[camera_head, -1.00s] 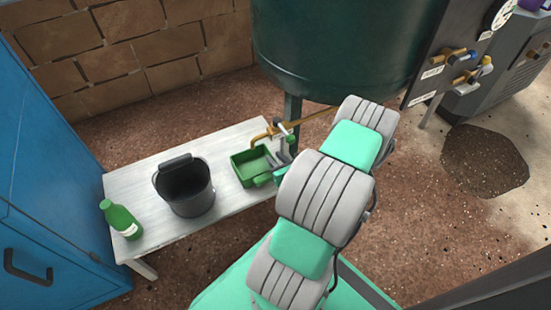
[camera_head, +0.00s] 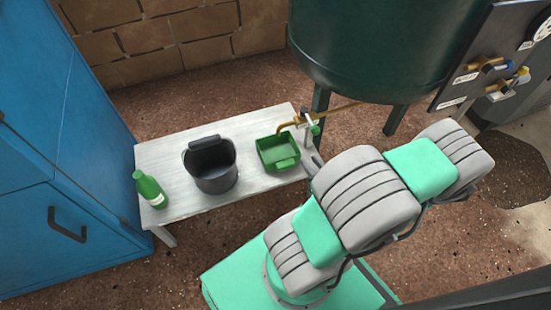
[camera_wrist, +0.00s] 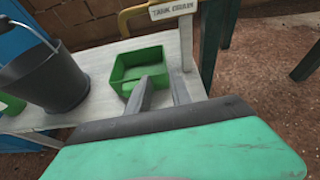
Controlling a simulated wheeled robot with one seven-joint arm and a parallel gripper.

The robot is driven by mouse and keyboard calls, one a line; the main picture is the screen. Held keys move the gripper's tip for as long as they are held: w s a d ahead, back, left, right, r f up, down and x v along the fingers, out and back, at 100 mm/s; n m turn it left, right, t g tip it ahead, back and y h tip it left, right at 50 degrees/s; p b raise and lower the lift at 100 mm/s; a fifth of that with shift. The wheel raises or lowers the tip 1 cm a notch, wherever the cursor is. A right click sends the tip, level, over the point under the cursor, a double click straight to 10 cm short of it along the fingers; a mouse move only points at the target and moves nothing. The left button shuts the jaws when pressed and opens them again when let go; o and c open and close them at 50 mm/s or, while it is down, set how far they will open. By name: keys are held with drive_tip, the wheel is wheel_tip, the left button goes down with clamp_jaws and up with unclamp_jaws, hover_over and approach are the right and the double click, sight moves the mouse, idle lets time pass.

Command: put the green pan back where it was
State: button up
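The green pan (camera_head: 270,162) is a square, open tray with a short handle on its near side. It sits on the white bench (camera_head: 235,190) near its right end, by the brass tap pipe (camera_head: 284,129). In the wrist view the pan (camera_wrist: 118,70) lies just beyond my fingertips. My gripper (camera_wrist: 163,78) has its two grey fingers apart, with nothing visible held between them. In the head view my arm hides most of the gripper, just right of the pan.
A black bucket (camera_head: 216,178) stands mid-bench, left of the pan. A green bottle (camera_head: 148,188) stands at the bench's left end, near a blue cabinet (camera_head: 60,150). A dark green tank (camera_head: 385,50) on legs stands behind. A tank drain sign (camera_wrist: 173,9) hangs near the pipe.

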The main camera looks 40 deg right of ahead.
drive_tip(key=w+a+r+n+g+y, duration=0.35)
drive_tip(key=a+n, duration=0.45)
drive_tip(key=n, duration=0.3)
drive_tip(key=w+a+r+n+g+y, duration=0.25)
drive_tip(key=a+n+g+y, duration=0.35)
drive_tip(key=n, duration=0.6)
drive_tip(key=s+a+r+n+h, duration=0.1)
drive_tip(key=a+r+n+h, duration=0.2)
drive_tip(key=a+r+n, duration=0.3)
drive_tip(key=s+a+r+n+g+h, duration=0.1)
drive_tip(key=s+a+r+n+h, duration=0.1)
drive_tip(key=a+r+n, duration=0.4)
wheel_tip(320, 180, up, 2)
drive_tip(key=n+h, duration=0.1)
drive_tip(key=n, duration=0.2)
drive_tip(key=shift+s+a+n, duration=0.3)
drive_tip(key=shift+a, duration=0.05)
